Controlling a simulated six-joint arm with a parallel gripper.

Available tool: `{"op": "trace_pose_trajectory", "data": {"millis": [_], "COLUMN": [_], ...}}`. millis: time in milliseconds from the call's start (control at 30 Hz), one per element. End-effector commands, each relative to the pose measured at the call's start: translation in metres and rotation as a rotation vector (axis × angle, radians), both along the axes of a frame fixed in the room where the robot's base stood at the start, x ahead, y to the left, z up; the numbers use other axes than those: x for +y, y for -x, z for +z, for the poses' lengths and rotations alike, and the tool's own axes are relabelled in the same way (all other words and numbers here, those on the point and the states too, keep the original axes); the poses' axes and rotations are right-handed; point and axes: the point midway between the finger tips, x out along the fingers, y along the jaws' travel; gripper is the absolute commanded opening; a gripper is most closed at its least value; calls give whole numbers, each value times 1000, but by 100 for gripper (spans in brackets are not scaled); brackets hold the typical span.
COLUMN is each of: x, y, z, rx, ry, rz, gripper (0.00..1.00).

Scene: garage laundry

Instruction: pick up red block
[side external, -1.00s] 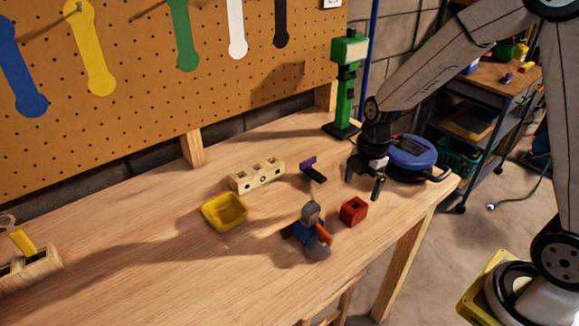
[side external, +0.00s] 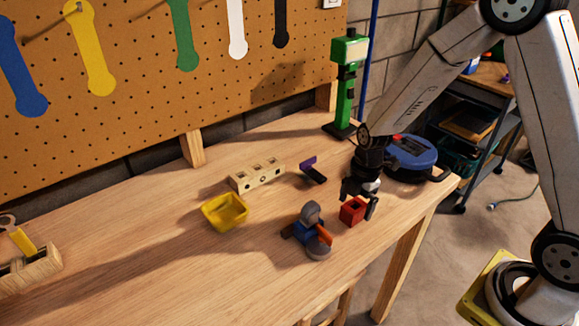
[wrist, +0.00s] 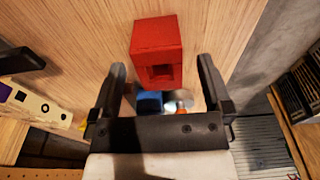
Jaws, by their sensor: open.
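The red block (side external: 352,211) sits on the wooden workbench near its front right edge. It is a small cube with a square opening in one face. In the wrist view the red block (wrist: 156,48) lies just beyond the fingertips, roughly centred between them. My gripper (side external: 360,199) points down at the block in the side view, close behind and above it. The gripper (wrist: 162,75) is open with nothing between its fingers. Whether a finger touches the block cannot be told.
A blue-grey tool with an orange part (side external: 312,234) stands just left of the block. A yellow bin (side external: 225,212), a wooden holder (side external: 257,174) and a purple-and-black item (side external: 313,170) lie further left. A blue round device (side external: 412,152) and a green stand (side external: 345,85) are behind.

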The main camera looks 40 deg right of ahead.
Motion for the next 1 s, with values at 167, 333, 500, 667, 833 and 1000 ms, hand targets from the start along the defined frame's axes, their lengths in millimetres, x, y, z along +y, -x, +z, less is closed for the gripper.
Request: {"op": "trace_pose_trajectory", "data": {"millis": [167, 333, 500, 667, 833, 1000], "x": [2, 2, 2, 2, 2, 2], "y": [0, -1, -1, 0, 0, 0], "z": [-15, -20, -20, -20, -20, -19], "rx": [0, -3, -3, -3, -3, -3], "ry": [0, 1, 1, 1, 1, 1], "rz": [1, 1, 1, 1, 1, 1], "gripper": [100, 100, 100, 100, 90, 36]}}
